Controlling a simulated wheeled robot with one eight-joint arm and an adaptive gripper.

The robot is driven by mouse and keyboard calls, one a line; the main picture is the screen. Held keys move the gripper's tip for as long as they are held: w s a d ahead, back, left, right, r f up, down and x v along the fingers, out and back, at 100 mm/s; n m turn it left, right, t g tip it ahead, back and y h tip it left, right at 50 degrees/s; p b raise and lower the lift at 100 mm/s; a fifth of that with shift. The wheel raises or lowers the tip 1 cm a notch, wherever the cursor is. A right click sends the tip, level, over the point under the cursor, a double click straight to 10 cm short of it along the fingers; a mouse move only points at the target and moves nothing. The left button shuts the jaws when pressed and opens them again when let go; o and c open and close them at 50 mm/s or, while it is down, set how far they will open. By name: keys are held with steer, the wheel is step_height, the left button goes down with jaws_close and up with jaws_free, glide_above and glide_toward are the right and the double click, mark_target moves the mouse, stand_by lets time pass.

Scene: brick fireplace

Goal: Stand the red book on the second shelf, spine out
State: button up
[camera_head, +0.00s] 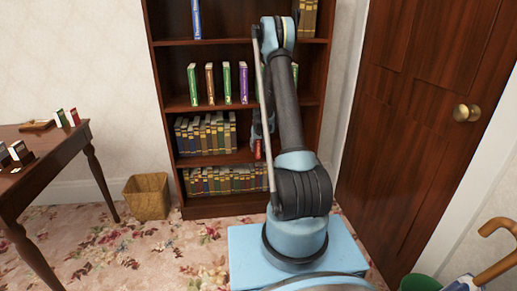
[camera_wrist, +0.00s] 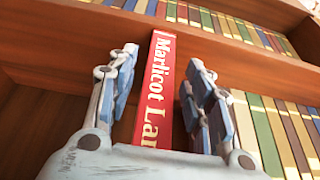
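The red book (camera_wrist: 158,95) is upright with its lettered spine facing my wrist camera. In the head view the red book (camera_head: 258,149) shows only as a small red patch below my gripper, at the right end of the second shelf from the bottom (camera_head: 215,159). Its lower end is near that board's front edge; I cannot tell whether it touches. My gripper (camera_wrist: 160,75) has one finger on each side of the book, with narrow gaps visible on both sides, so it looks open around it. In the head view my arm partly hides the gripper.
A row of books (camera_head: 205,135) fills the second shelf to the left of the red book. More books (camera_head: 222,180) stand below, and several thin ones (camera_head: 227,83) above. The bookcase's right side wall (camera_head: 326,90) is close. A wicker basket (camera_head: 147,196) and table (camera_head: 50,147) are left.

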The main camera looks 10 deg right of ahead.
steer(key=s+r, duration=0.8)
steer(key=r, duration=0.3)
steer(key=s+r, duration=0.9)
steer(key=r, duration=0.2)
steer(key=s+r+g, duration=0.1)
steer(key=s+r, duration=0.1)
steer(key=s, duration=1.2)
steer(key=s+r+g, duration=0.1)
steer(key=s+r, duration=0.2)
steer(key=s, duration=1)
steer(key=s+f, duration=0.5)
steer(key=s, duration=0.7)
steer(key=shift+s+f, duration=0.2)
steer(key=shift+s, duration=0.1)
steer(key=shift+d, duration=0.1)
steer(key=shift+w+f, duration=0.2)
steer(key=shift+w, duration=0.2)
